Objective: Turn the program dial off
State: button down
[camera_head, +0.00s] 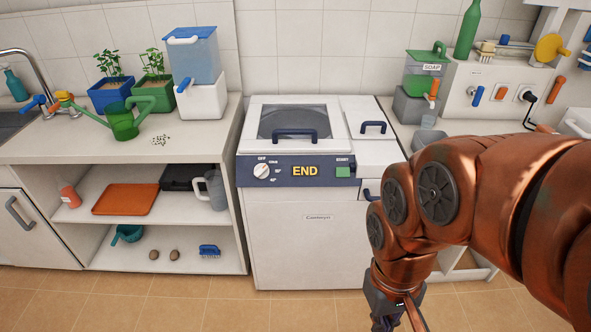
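The program dial (262,171) is a small white round knob at the left of the dark blue front panel of the white washing machine (304,235). Labels around it include OFF at its top and other settings to its right; its exact pointer direction is too small to tell. The panel display (305,171) reads END in yellow. A green start button (343,172) sits right of the display. My gripper (398,322) hangs low at the bottom, right of the machine's front and away from the dial. Its fingers are cut off by the frame edge.
My copper arm covers the right side. The machine's top lid (297,122) with a blue handle is shut. At left, a counter (60,140) bears plants and a green watering can (122,120). The floor (180,300) before the machine is clear.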

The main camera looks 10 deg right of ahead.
aim_at(261, 170)
jog(key=u, duration=0.5)
jog(key=k, duration=0.6)
jog(key=u, duration=1.2)
jog(key=i, duration=1.35)
jog(key=z, duration=0.8)
